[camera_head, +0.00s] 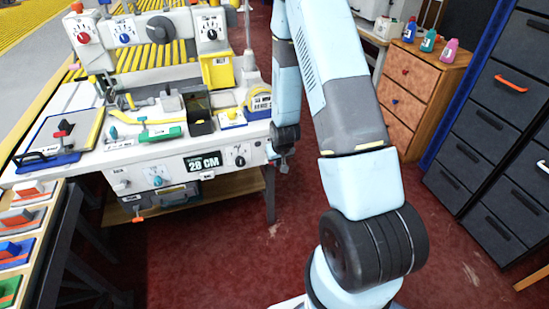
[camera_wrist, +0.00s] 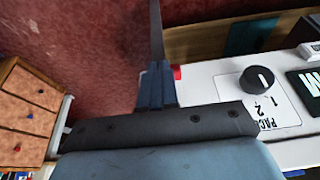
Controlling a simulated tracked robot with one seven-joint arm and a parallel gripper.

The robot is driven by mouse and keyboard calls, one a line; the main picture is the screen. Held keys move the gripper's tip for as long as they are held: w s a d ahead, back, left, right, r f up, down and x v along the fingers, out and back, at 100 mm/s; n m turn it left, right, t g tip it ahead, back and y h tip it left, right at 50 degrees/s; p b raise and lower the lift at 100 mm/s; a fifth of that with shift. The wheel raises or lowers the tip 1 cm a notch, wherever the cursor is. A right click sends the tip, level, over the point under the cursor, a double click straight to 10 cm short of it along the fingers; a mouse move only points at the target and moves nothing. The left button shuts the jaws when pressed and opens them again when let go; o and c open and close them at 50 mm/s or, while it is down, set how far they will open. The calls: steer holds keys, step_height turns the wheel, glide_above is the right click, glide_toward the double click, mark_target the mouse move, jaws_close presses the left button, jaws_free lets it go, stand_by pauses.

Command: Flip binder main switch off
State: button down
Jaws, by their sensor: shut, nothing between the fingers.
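My gripper (camera_head: 284,163) is just off the right end of that panel, pointing down. In the wrist view my gripper (camera_wrist: 157,75) is shut and empty, seen nearly edge-on. A small red part (camera_wrist: 177,72) shows right beside the fingers at the panel's end, partly hidden by them. It may be the main switch; I cannot tell its position or whether the fingers touch it. A black "PACE" knob (camera_wrist: 257,80) is farther right.
A wooden drawer cabinet (camera_head: 408,90) with bottles on top stands at the back right, beside dark drawers (camera_head: 490,125). A rack of coloured blocks (camera_head: 20,235) is at the left. The red floor between binder and drawers is partly open.

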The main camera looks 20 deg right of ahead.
steer(key=shift+s+f, duration=0.15)
steer(key=shift+f, duration=1.1)
steer(key=v, duration=1.3)
steer(key=shift+r, duration=0.3)
stand_by(0.3)
